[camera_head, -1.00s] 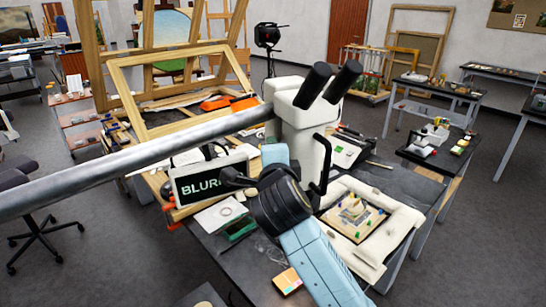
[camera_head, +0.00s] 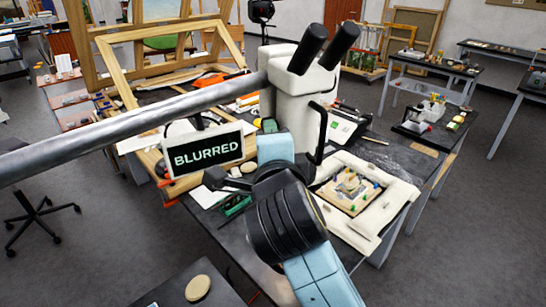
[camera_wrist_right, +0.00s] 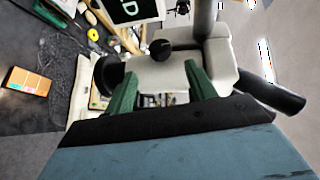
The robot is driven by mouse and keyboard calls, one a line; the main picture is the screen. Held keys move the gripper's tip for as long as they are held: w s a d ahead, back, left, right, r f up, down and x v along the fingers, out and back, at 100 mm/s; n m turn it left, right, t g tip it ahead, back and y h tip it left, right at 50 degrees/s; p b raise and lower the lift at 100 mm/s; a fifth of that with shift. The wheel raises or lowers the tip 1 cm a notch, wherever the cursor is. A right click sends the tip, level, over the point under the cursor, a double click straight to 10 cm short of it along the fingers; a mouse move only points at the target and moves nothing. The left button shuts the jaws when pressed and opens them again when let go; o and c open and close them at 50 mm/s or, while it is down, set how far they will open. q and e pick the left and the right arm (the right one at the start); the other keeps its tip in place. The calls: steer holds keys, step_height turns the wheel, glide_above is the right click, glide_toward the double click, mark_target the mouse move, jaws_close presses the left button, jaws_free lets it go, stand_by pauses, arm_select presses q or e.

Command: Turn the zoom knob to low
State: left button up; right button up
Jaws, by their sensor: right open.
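The white microscope (camera_head: 292,105) with two black eyepieces hangs on a grey boom over the bench. In the right wrist view, a round black knob (camera_wrist_right: 160,48) sits on the white microscope body (camera_wrist_right: 218,62). It appears between and beyond the green fingers of my right gripper (camera_wrist_right: 161,70), which are apart with nothing held. A larger black round part (camera_wrist_right: 106,76) is beside the left finger. I cannot tell which one is the zoom knob. In the head view, my right forearm hides the fingers. A sign (camera_head: 208,152) reads BLURRED. My left gripper is not in view.
A framed fragment (camera_head: 350,188) with small coloured pieces lies in a white padded surround (camera_head: 385,222) on the dark bench. A wooden frame (camera_head: 118,75) stands behind the sign. The boom (camera_head: 130,128) crosses the left side. An orange pad (camera_wrist_right: 28,84) lies on the bench.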

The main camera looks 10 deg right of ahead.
steer(key=shift+s+r, duration=0.2)
steer(key=shift+s, duration=1.1)
